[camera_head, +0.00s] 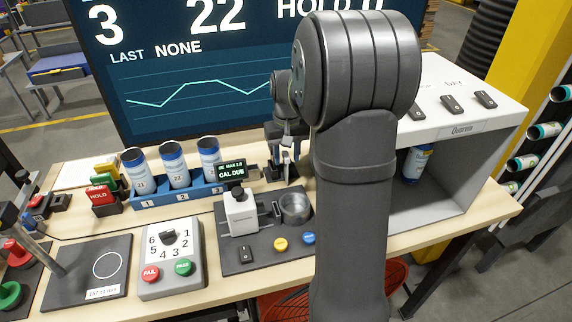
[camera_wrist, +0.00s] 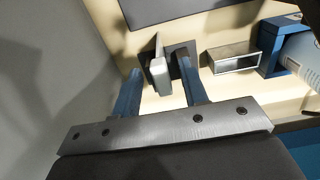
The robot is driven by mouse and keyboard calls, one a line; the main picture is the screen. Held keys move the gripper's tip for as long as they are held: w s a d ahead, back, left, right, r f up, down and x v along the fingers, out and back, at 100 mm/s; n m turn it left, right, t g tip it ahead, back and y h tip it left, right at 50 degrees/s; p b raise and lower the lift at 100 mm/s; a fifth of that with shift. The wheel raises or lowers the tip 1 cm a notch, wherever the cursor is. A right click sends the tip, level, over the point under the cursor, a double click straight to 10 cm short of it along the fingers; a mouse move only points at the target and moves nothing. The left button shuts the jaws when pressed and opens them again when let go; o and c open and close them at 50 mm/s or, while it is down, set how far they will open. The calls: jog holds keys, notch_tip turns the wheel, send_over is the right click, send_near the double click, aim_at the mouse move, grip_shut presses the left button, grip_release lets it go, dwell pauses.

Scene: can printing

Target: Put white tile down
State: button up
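The white tile (camera_wrist: 160,74) shows in the wrist view, standing on edge beside a dark holder (camera_wrist: 184,55) on the light wood bench. My gripper (camera_wrist: 158,68) has its two blue fingers spread, one on each side of the tile, with visible gaps. Whether the tile sits fully in the holder's slot cannot be told. In the head view my gripper (camera_head: 283,158) is low over the bench, right of the blue can rack (camera_head: 178,195); my own arm hides part of that area.
Several cans stand in the blue rack. A white-topped Quarantine shelf (camera_head: 468,128) with a can inside (camera_head: 417,163) stands right.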

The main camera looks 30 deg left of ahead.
send_over(286, 182)
jog(key=f, duration=0.4)
jog(key=shift+w+a+f, duration=0.1)
jog(key=shift+w+a, duration=0.1)
jog(key=shift+w, duration=0.15)
grip_shut()
jog(key=r, duration=1)
jog(key=shift+s, duration=0.3)
jog(key=s+d+r, duration=0.2)
jog(key=s+r, duration=0.1)
jog(key=s, duration=0.3)
jog(key=s+d+r, duration=0.3)
jog(key=s, duration=0.4)
notch_tip(286, 182, down, 10)
jog(key=shift+f, duration=0.15)
